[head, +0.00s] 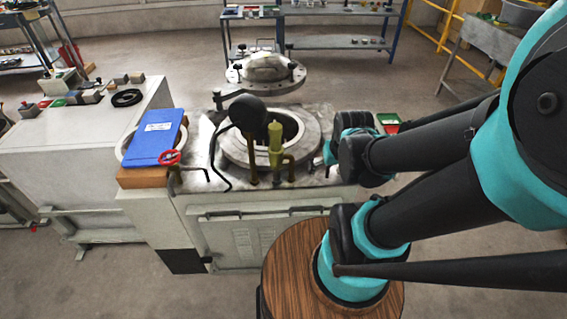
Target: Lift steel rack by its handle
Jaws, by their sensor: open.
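I cannot make out the steel rack or its handle. A round metal ring (312,150) surrounds a dark opening in the top of the grey machine. The inside of the opening is partly hidden by a black ball (247,113) and a yellow-green valve fitting (275,145) in front of it. My arm reaches in from the right, and its wrist is at the right side of the ring. My gripper's fingers do not show; the wrist hides that area.
A round bolted lid (265,72) stands raised behind the opening. A blue folder (156,138) and a red handwheel (169,157) are at the machine's left. A white cabinet (85,135) with small items adjoins it. Blue-framed shelves (335,42) stand behind, across open floor.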

